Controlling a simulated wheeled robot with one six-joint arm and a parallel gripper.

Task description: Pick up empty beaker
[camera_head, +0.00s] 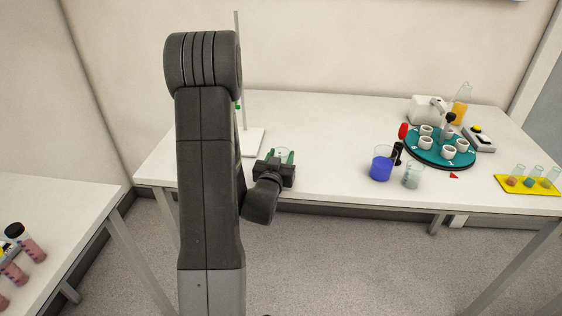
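My gripper (281,157) is at the front edge of the long white table, left of its middle, pointing away toward the back wall. Its green fingertips stand on either side of a small clear glass rim, which looks like an empty beaker (282,151). The lower part of this glass is hidden behind the gripper body. I cannot tell whether the fingers touch the glass or whether it rests on the table. Another clear beaker (412,176), with a faint greenish tint low down, stands farther right beside a beaker of blue liquid (381,167).
A retort stand (251,143) stands just left behind my gripper. To the right are a teal round rack (421,152) with white cups, a red-topped item (403,131), a flask of orange liquid (460,108) and a yellow tray (520,188). The table between gripper and blue beaker is clear.

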